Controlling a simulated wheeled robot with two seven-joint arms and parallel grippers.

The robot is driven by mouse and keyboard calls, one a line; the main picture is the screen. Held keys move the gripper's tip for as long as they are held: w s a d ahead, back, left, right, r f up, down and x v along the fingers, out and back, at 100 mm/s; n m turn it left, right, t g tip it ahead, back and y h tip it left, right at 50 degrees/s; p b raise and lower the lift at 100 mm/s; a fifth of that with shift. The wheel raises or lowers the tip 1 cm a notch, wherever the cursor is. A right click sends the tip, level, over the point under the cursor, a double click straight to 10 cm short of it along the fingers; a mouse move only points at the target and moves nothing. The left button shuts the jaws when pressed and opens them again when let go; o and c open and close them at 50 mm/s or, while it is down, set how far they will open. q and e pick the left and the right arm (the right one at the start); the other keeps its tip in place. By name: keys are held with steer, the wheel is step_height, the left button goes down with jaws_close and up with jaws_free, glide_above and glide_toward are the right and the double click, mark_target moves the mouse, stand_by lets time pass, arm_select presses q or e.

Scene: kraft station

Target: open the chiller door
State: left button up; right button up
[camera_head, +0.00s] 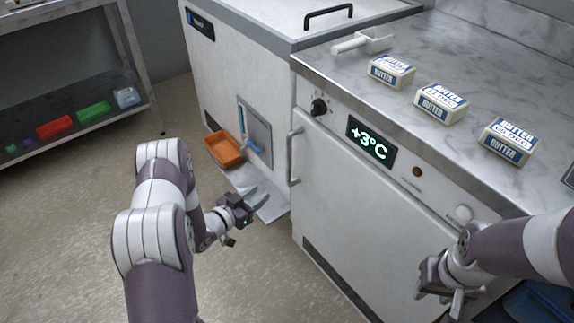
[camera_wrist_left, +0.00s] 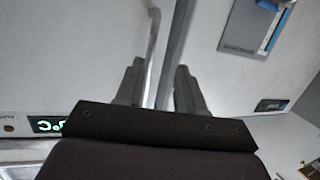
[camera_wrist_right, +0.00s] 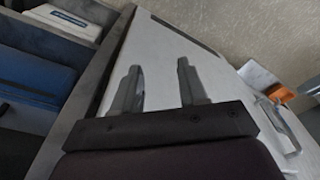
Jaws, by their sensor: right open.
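The chiller door (camera_head: 345,205) is a white panel under the marble counter. It looks shut. Its upright metal handle (camera_head: 293,156) is along the door's left edge. My left gripper (camera_head: 252,202) is open, left of the handle and lower in the picture, apparently empty. In the left wrist view the handle (camera_wrist_left: 152,45) shows between and beyond the spread fingertips (camera_wrist_left: 158,68); I cannot tell the gap. My right gripper (camera_head: 440,292) is open and empty in front of the door's lower right. The right wrist view shows the door (camera_wrist_right: 150,55) beyond its fingers and the handle (camera_wrist_right: 277,127) at right.
A +3°C display (camera_head: 371,142) and a dark knob (camera_head: 319,107) are above the door. An orange tray (camera_head: 224,149) is left of the chiller. Open floor lies at left.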

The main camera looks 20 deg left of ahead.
arm_select(q)
steer(key=shift+m+t+h, duration=0.3)
steer(key=shift+t+h, duration=0.5)
steer(key=w+d+r+b, duration=0.1)
steer(key=w+d, duration=0.1)
steer(key=w, duration=0.1)
steer(key=w+d+r+b, duration=0.1)
steer(key=w+d, duration=0.1)
steer(key=w, duration=0.2)
steer(key=w+d+r+b, duration=0.1)
steer(key=w+d+r, duration=0.1)
steer(key=w, duration=0.2)
steer(key=shift+d+r, duration=0.1)
steer(key=shift+d, duration=0.1)
steer(key=shift+w+d+r, duration=0.1)
steer(key=shift+w+d, duration=0.05)
steer(key=shift+w, duration=0.1)
jaws_close()
